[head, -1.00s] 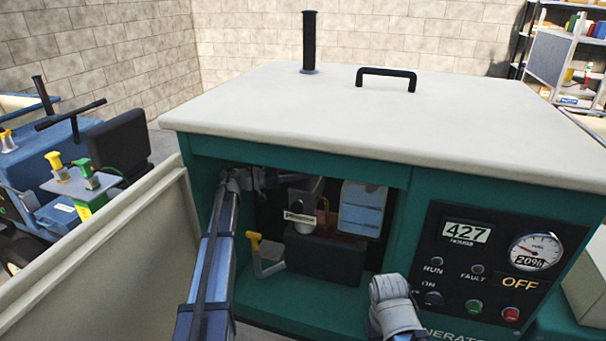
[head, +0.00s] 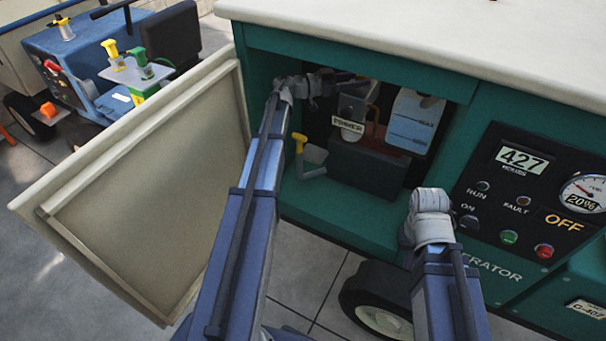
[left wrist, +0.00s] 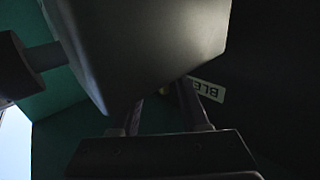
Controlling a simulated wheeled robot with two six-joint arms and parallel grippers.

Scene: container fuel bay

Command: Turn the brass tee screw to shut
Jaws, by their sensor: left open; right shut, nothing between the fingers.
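I cannot make out the brass tee screw clearly. In the left wrist view a small yellowish bit (left wrist: 165,92) shows beyond my fingers, beside a pale label reading "BLE" (left wrist: 207,90); it may be part of the screw. My left gripper (left wrist: 161,98) is open, its two dark fingers reaching toward that spot. A large dark grey block (left wrist: 140,45) hides much of the view. In the head view my left arm reaches into the open bay, and its fingertips are hidden near the grey housing (head: 356,98).
The bay holds a white-labelled primer part (head: 347,124), a yellow-handled lever (head: 300,143), a dark box (head: 370,165) and a bluish tank (head: 412,122). The open door (head: 150,190) stands left. The control panel (head: 535,200) is at right.

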